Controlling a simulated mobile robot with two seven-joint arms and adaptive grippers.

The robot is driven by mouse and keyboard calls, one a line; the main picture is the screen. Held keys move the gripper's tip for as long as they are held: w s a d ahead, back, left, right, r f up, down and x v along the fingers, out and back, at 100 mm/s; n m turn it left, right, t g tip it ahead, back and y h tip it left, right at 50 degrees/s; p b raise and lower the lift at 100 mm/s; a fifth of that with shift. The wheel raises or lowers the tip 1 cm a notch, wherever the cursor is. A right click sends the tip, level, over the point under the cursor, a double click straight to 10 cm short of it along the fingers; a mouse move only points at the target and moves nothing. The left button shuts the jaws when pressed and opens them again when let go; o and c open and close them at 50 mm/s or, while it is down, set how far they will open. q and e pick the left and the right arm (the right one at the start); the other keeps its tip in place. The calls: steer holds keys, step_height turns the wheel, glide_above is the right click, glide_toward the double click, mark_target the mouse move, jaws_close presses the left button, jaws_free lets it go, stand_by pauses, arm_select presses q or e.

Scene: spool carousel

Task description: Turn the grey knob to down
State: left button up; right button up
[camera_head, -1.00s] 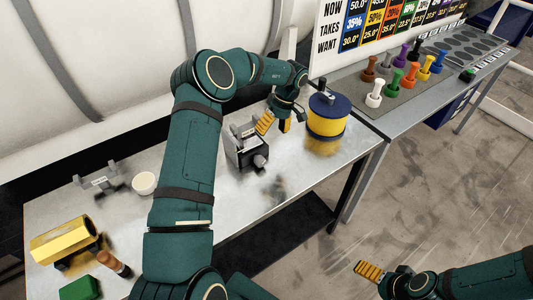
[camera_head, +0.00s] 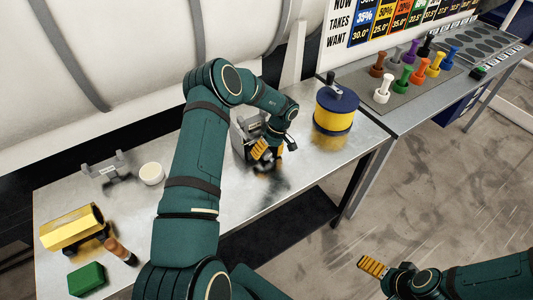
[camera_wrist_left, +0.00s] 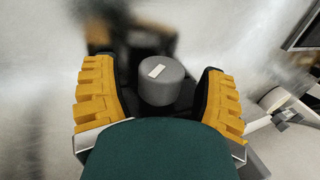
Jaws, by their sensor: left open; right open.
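The grey knob (camera_wrist_left: 160,82) shows in the left wrist view as a round grey cap with a short white mark on its face. It sits between the two yellow fingers of my left gripper (camera_wrist_left: 160,95), with a gap visible on the right side; contact on the left is hard to tell. In the head view my left gripper (camera_head: 270,150) is open in front of the grey box (camera_head: 240,138) on the bench and hides the knob. My right gripper (camera_head: 376,270) is open and empty over the floor at the lower right.
A yellow drum with a blue lid (camera_head: 335,112) stands just right of the box. A white round cup (camera_head: 151,174), a yellow block (camera_head: 72,228), a green block (camera_head: 87,279) and a brown-handled tool (camera_head: 119,250) are on the bench's left part. Coloured pegs stand on the right-hand table.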

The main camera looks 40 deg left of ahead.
arm_select(q)
steer(key=c, duration=1.2)
steer(key=shift+t, duration=0.4)
steer(key=shift+s+a+t+h, duration=0.15)
steer(key=shift+t+h, duration=0.55)
steer(key=shift+t, duration=0.5)
steer(key=shift+t+h, duration=0.6)
steer(key=shift+t, duration=0.9)
steer(key=o, duration=1.2)
